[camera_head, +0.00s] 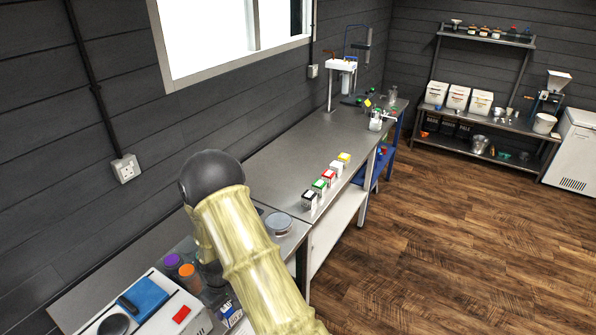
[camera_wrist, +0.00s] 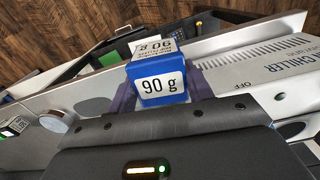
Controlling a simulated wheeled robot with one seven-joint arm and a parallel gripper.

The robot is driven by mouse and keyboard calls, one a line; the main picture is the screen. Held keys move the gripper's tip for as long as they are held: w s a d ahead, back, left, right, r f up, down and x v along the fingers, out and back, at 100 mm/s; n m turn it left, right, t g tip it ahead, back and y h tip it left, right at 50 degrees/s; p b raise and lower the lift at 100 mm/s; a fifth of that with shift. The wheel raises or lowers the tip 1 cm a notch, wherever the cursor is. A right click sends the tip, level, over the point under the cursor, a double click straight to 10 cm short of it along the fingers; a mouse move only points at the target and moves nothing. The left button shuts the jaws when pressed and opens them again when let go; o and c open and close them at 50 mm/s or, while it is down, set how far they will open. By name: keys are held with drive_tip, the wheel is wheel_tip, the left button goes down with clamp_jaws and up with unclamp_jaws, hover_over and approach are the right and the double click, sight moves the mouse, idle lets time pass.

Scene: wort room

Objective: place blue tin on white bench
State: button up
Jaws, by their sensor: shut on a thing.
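The blue tin (camera_wrist: 160,82) has a white label reading "90 g". In the wrist view it sits at the end of my gripper (camera_wrist: 163,93), between dark fingers that are partly hidden. My gripper is shut on it, above or beside a white unit marked "CHILLER" (camera_wrist: 268,72). A blue-and-white patch (camera_head: 230,316) shows beside the arm, too small to identify surely. A long bench (camera_head: 283,160) along the wall has a grey top and a white lower shelf; I cannot tell whether it is the white bench.
A black tin (camera_head: 309,200), green tin (camera_head: 319,186), red tin (camera_head: 328,176) and yellow tin (camera_head: 344,158) line the long bench's front edge. Purple-lidded (camera_head: 172,262) and orange-lidded (camera_head: 188,274) jars stand near my arm. The bench's middle and the wooden floor are clear.

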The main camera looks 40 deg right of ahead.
drive_tip(key=s+f+m+b, duration=0.1)
drive_tip(key=f+b, duration=0.5)
drive_tip(key=f, duration=0.9)
drive_tip(key=s+f+m+b, duration=0.2)
drive_tip(key=f+b, duration=0.5)
drive_tip(key=f, duration=0.9)
drive_tip(key=shift+s+m, duration=0.3)
drive_tip(key=shift+s, duration=0.25)
drive_tip(key=shift+d, duration=0.1)
